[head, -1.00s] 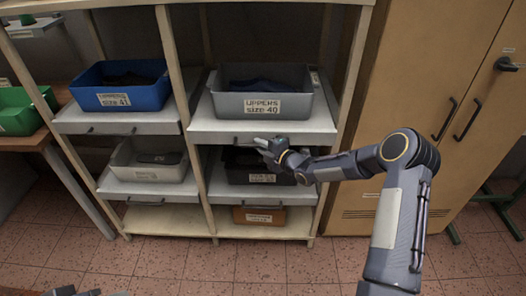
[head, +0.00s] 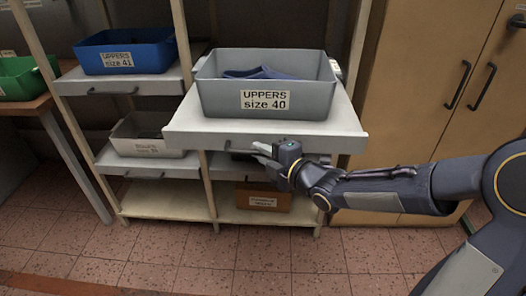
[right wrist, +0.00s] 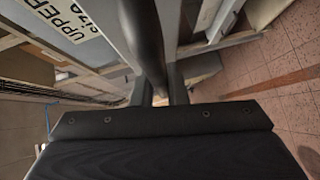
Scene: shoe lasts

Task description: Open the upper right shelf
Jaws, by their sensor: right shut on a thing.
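The upper right shelf (head: 190,139) is a light grey pull-out board, slid out well beyond the wooden frame. A grey bin (head: 218,97) labelled "UPPERS size 40" stands on it with blue pieces inside. My right gripper (head: 263,153) is at the shelf's front edge, shut on its dark handle (head: 236,150). In the right wrist view the dark handle bar (right wrist: 143,40) runs between the two fingers (right wrist: 158,92). The gripper hides part of the handle in the head view. My left gripper is not in view.
The upper left shelf (head: 75,85) holds a blue bin (head: 127,60) and is pushed in. Below are a pale bin (head: 139,139) and an orange-brown bin (head: 263,204). A wooden cabinet (head: 416,90) stands at the right. The tiled floor (head: 200,262) in front is clear.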

